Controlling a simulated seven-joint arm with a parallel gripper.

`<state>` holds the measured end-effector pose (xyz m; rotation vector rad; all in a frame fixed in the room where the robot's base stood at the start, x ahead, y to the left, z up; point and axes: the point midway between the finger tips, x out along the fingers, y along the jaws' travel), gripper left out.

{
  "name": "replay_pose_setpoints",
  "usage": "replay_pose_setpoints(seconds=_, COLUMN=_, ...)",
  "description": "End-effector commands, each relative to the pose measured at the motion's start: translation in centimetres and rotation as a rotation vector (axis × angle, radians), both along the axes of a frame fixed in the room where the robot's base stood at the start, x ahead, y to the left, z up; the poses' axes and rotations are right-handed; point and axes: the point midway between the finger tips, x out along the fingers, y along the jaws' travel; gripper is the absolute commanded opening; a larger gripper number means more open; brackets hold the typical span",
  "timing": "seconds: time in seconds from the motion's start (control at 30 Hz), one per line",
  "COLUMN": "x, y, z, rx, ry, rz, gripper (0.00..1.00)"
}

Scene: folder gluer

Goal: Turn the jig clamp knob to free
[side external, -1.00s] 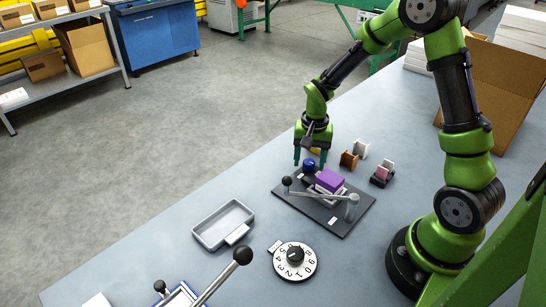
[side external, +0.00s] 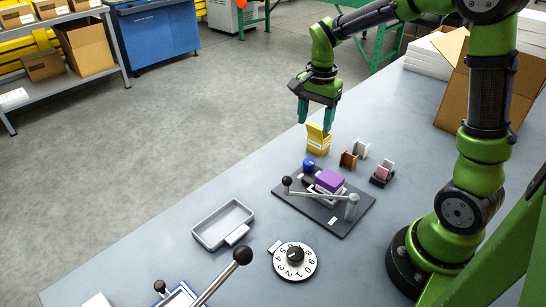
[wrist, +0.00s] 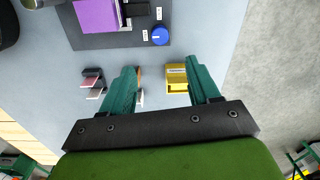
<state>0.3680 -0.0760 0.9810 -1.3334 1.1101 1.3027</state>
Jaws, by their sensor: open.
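The jig's dark base plate (side external: 345,222) lies on the bench and carries a purple block (side external: 329,181), a lever with a black ball end (side external: 287,181), and a round blue knob (side external: 309,165) at its far left corner. In the wrist view the blue knob (wrist: 160,36) stands near two small white labels whose text is too small to read. I cannot tell which way the knob points. My gripper (side external: 314,116) is open and empty, raised above the bench beyond the knob and apart from it. Its two teal fingers (wrist: 159,68) show in the wrist view.
A yellow box (side external: 318,143) stands just beyond the knob, below my gripper. Brown and white holders (side external: 349,159) and a pink item in a dark holder (side external: 382,173) stand to the right. A grey tray (side external: 222,226) and numbered dial (side external: 295,261) lie nearer.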

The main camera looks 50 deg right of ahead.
Motion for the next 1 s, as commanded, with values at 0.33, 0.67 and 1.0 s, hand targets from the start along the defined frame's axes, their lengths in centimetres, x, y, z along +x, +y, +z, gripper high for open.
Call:
replay_pose_setpoints(seconds=0.33, x=-0.9, y=0.9, z=3.4, rx=0.003, ry=-0.045, rz=0.229, gripper=0.61)
replay_pose_setpoints(seconds=0.67, x=-4.6, y=4.6, z=5.3, rx=-0.026, ry=-0.225, rz=0.597, gripper=0.61)
replay_pose_setpoints(seconds=1.0, x=-8.4, y=7.7, z=7.0, rx=-0.093, ry=-0.400, rz=0.849, gripper=0.61)
